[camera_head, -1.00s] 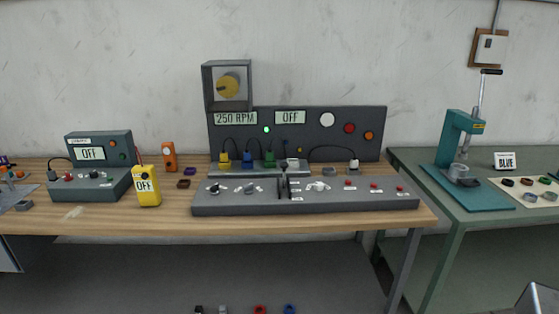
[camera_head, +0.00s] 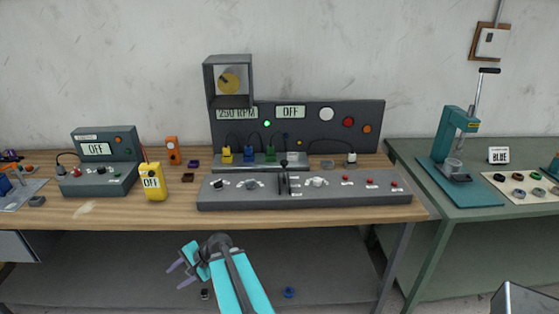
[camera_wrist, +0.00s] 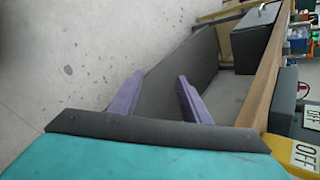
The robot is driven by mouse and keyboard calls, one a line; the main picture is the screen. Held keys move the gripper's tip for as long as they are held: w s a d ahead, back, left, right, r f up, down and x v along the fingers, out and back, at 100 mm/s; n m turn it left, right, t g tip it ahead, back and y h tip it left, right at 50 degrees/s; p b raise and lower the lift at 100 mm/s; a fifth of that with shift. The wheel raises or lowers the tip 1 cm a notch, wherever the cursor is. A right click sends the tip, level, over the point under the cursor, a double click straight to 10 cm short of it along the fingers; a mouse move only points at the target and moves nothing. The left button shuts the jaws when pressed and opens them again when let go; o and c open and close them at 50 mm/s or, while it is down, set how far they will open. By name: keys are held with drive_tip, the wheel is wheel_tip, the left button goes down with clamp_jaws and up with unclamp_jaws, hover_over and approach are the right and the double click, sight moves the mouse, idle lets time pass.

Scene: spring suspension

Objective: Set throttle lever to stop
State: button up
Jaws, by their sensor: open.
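The throttle lever (camera_head: 283,163) is a dark upright lever with a black knob, standing in a slot near the middle of the low grey control panel (camera_head: 235,203) on the wooden bench. Small labels beside its slot are too small to read. My gripper (camera_head: 176,274) has purple fingers and is in front of the bench, below the tabletop edge and left of the lever, well apart from it. In the wrist view my gripper (camera_wrist: 156,98) shows its two fingers spread with nothing between them. The lever is not in the wrist view.
The bench (camera_head: 330,216) front edge lies between my gripper and the panel. A yellow meter (camera_head: 152,183) reading OFF stands left of the panel. Behind it, a tall console (camera_head: 345,118) shows 250 RPM and OFF. A green table (camera_head: 480,228) with a press is at right.

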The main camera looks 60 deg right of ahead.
drive_tip(key=s+d+r+m+t+h, duration=0.25)
drive_tip(key=d+r+m, duration=0.4)
drive_tip(key=d, duration=0.45)
drive_tip(key=s+d+r+m+t+h, duration=0.1)
drive_tip(key=d+r+m+t+h, duration=0.1)
drive_tip(key=d+r+m+t, duration=0.65)
drive_tip(key=m+g+h+p, duration=0.1)
drive_tip(key=m+g+h, duration=0.2)
drive_tip(key=m+h, duration=0.65)
approach(284, 173)
wheel_tip(284, 173, up, 5)
drive_tip(key=shift+d+r, duration=0.15)
drive_tip(key=shift+d, duration=0.05)
drive_tip(key=shift+w+d, duration=0.1)
drive_tip(key=shift+w, duration=0.05)
drive_tip(key=p+x, duration=0.5)
drive_tip(key=x, duration=0.8)
drive_tip(key=shift+w+f, duration=0.25)
drive_tip(key=shift+d, duration=0.1)
clamp_jaws()
